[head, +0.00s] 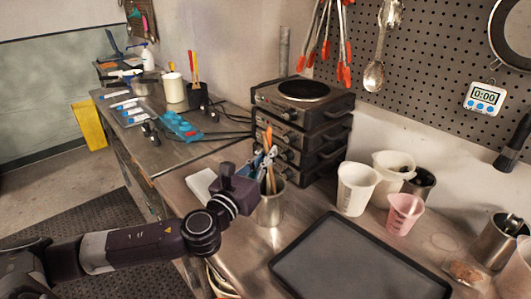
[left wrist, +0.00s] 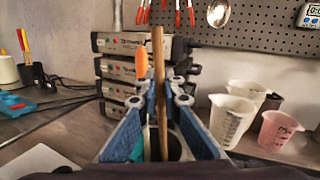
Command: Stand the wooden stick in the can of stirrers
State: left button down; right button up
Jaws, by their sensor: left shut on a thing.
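The wooden stick (left wrist: 160,75) stands upright between the blue fingers of my left gripper (left wrist: 163,95) in the left wrist view. In the head view my left gripper (head: 263,162) is at the mouth of the metal can of stirrers (head: 270,210), shut on the stick. The can's dark opening shows behind the stick's lower part in the left wrist view. An orange-tipped stirrer (left wrist: 142,75) and a teal one (left wrist: 137,150) show beside the stick. The gripper hides part of the can's rim, and I cannot tell how deep the stick's lower end is. My right gripper is not in view.
A stack of hot plates (head: 303,115) stands just behind the can. A white cup (head: 356,190) and a pink cup (head: 404,214) stand to the right. A dark tray (head: 350,265) lies in front. A white block (head: 200,185) lies left of the can.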

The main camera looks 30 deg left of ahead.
pick_arm(q)
jog(key=shift+f, duration=0.35)
